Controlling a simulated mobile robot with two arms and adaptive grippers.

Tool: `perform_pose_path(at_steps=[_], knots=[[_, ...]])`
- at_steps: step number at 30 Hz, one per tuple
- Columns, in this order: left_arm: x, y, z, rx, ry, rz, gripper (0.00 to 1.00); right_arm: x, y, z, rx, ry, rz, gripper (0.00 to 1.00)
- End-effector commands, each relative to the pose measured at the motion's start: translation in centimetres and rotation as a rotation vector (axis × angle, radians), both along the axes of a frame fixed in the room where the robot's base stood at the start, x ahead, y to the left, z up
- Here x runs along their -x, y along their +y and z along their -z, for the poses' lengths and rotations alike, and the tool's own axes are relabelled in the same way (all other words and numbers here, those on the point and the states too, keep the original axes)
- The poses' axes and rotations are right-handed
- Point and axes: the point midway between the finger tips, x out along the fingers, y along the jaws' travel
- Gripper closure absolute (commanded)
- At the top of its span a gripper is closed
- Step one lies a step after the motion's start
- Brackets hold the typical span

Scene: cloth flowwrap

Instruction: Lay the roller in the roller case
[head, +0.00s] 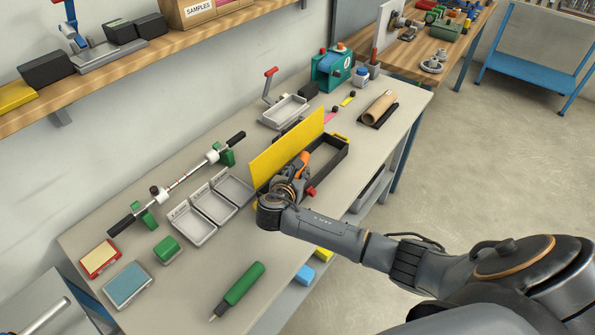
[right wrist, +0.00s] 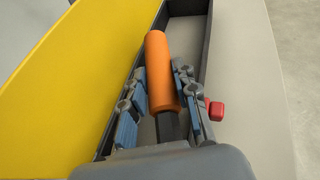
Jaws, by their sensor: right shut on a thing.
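The roller (right wrist: 161,70) is an orange cylinder with a dark section at its near end. It also shows in the head view as a small orange piece (head: 303,162). The roller case (head: 337,161) is a long black open box with its yellow lid (head: 285,148) standing up along the left side. My right gripper (head: 293,181) is over the near part of the case. In the right wrist view its fingers (right wrist: 160,88) are shut on the roller, which is lined up lengthwise within the case walls. I cannot tell whether the roller touches the case floor. My left gripper is out of view.
A red latch (right wrist: 216,111) sits on the case's right side. Grey trays (head: 213,205) and a shaft on green stands (head: 187,177) lie to the left. A cardboard-coloured roll (head: 380,106) lies beyond the case.

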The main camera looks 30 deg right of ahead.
Motion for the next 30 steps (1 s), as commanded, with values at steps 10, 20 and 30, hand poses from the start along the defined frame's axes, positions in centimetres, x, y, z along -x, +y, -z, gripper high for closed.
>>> perform_pose_path(at_steps=[10, 20, 30], knots=[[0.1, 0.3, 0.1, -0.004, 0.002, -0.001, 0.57, 0.0, 0.0, 0.8, 0.000, -0.001, -0.001, 1.00], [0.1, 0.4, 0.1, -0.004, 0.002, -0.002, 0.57, 0.0, 0.0, 0.8, 0.000, 0.000, -0.001, 0.48], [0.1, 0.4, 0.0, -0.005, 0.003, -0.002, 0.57, 0.9, 1.1, -0.9, -0.002, 0.000, -0.004, 0.48]])
